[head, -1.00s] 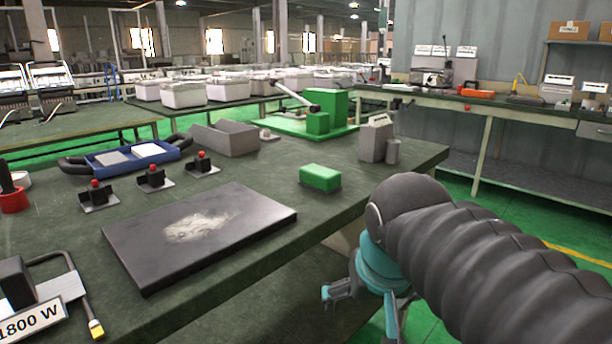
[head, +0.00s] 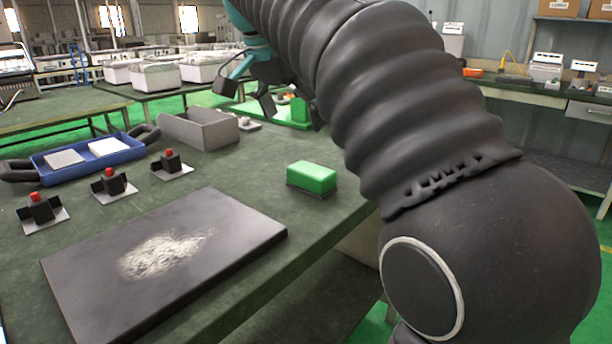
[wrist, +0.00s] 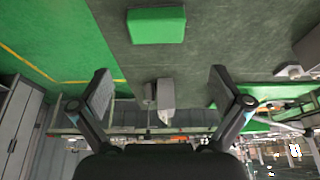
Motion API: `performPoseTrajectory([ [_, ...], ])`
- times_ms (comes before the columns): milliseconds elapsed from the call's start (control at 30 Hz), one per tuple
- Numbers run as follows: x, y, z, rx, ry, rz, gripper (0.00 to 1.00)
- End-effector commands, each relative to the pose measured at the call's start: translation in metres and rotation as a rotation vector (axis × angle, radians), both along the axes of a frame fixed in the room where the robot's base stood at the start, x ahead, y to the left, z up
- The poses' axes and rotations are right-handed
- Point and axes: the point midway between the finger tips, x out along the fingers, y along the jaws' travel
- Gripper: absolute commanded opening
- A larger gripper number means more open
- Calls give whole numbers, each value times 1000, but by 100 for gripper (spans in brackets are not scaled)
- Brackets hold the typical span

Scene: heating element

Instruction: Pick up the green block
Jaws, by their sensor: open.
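The green block (head: 313,177) is a bright green brick on a thin dark base. It sits on the dark green workbench, near its right edge. In the wrist view the green block (wrist: 156,25) lies near the top of the picture, beyond the fingers and apart from them.
A dark slab (head: 165,262) with a pale patch lies in front. Several red-topped switches (head: 114,183), a blue tray (head: 88,158) and a grey bin (head: 203,130) stand to the left. A grey container (wrist: 166,95) shows between the fingers, farther off. Bench around the block is clear.

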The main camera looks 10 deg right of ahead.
Motion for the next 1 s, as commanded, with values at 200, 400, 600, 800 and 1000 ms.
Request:
performPoseTrajectory([
  [200,7,-17,-37,1,4,-9,100],
  [400,14,-24,-63,1,2,-6,100],
  [600,16,-26,-73,1,2,-4,100],
  [800,18,-32,-98,0,3,-2,100],
  [1000,23,-38,-117,1,0,-1,100],
])
